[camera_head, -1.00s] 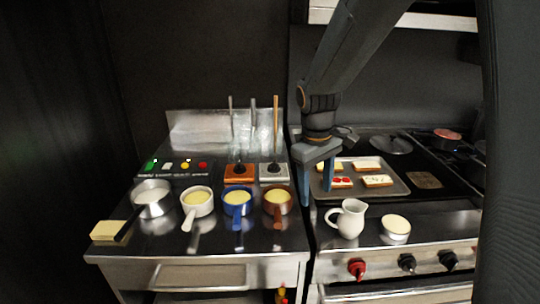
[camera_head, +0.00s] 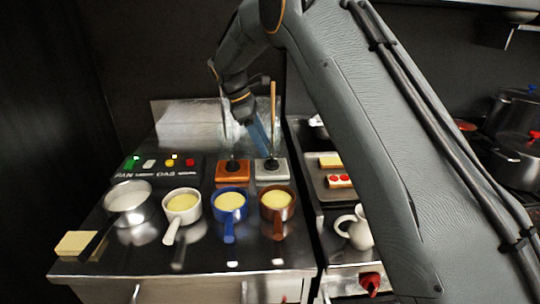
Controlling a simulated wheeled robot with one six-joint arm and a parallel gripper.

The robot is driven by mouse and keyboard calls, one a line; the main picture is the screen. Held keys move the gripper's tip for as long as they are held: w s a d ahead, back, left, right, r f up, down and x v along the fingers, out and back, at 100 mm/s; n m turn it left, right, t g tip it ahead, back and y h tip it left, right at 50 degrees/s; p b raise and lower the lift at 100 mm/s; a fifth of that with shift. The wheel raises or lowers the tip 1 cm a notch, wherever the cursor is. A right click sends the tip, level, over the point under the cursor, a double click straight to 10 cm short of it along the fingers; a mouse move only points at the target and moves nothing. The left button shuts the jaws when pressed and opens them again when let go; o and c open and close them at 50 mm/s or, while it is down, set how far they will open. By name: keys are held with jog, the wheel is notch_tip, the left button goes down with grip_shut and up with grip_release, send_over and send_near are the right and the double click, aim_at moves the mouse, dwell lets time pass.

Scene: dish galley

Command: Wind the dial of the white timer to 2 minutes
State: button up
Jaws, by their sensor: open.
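The white timer (camera_head: 271,173) is a pale square block with a dark dial (camera_head: 271,164) on top. It stands at the back of the left counter, right of an orange timer (camera_head: 232,173). My gripper (camera_head: 262,150) reaches down from above, its visible blue-grey finger just above and behind the white timer's dial. The gripper is open; its other finger is hard to make out. I cannot tell whether it touches the dial. The dial's marks are too small to read.
In front of the timers stand a brown pan (camera_head: 277,203), a blue pan (camera_head: 230,205), a cream pan (camera_head: 182,208) and a steel pan (camera_head: 130,203). A wooden-handled tool (camera_head: 273,110) rises behind. A white jug (camera_head: 355,228) stands at right.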

aim_at(269, 162)
jog(key=p+x, duration=0.1)
jog(key=x, duration=0.5)
jog(key=shift+p, duration=0.4)
jog(key=c, duration=1)
